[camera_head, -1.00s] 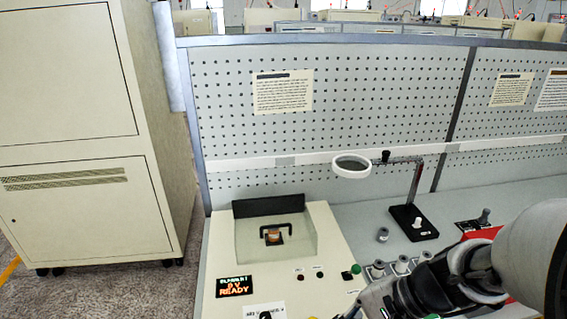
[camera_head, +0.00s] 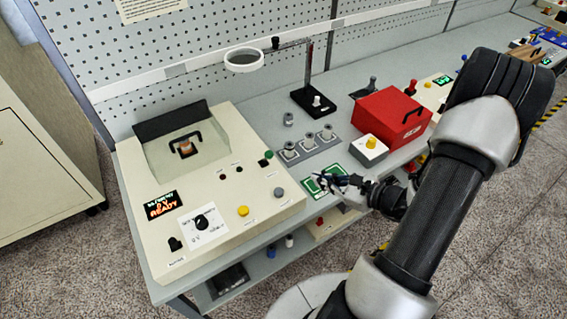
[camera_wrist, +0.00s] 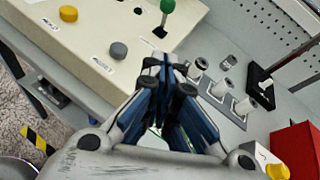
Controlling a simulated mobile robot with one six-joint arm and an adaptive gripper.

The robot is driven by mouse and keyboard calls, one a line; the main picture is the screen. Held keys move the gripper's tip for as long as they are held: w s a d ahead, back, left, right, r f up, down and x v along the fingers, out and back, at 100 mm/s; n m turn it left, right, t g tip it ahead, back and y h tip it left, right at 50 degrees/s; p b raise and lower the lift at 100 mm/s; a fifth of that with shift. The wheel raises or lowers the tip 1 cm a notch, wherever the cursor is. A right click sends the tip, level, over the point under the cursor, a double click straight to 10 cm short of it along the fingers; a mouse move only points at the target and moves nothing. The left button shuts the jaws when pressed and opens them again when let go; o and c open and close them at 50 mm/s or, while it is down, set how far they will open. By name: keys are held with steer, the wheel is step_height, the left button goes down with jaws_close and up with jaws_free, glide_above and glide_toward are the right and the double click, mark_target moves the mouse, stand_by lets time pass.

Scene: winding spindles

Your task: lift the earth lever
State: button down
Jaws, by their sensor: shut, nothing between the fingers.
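A lever with a green ball knob (camera_head: 266,157) stands at the right rear edge of a cream tester box. I take it for the earth lever, but its label is not legible. In the wrist view the green knob (camera_wrist: 168,7) shows at the top, beyond my fingertips, its stem rising from the box top. My gripper (camera_head: 322,181) is shut and empty, right of the box and above a green-framed plate on the bench. In the wrist view my gripper (camera_wrist: 170,68) points toward the lever, with a gap between.
The cream tester box (camera_head: 228,222) carries a yellow button (camera_head: 243,211), a grey button (camera_head: 279,192) and a lit display (camera_head: 163,204). Grey spindles (camera_head: 308,142) stand behind my gripper. A magnifier stand (camera_head: 312,101) and a red box (camera_head: 393,116) are farther right.

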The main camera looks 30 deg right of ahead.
mark_target(266, 157)
steer(key=shift+w, duration=0.1)
steer(key=b+x, duration=0.1)
steer(key=x, duration=0.9)
steer(key=shift+a+f+b, duration=0.15)
steer(key=shift+a+b, duration=0.05)
steer(key=shift+b, duration=0.1)
steer(key=shift+w+a+r, duration=0.25)
steer(key=shift+w+r, duration=0.05)
steer(key=shift+w, duration=0.2)
steer(key=shift+w+a+r, duration=0.25)
steer(key=shift+w+r, duration=0.1)
steer(key=shift+w, duration=0.15)
steer(key=shift+w+a+r, duration=0.25)
steer(key=shift+w+a, duration=0.05)
steer(key=shift+w, duration=0.2)
steer(key=shift+r, duration=0.1)
steer(key=shift+w+r+g+p, duration=0.2)
steer(key=shift+r+g+p, duration=0.15)
steer(key=shift+p, duration=0.5)
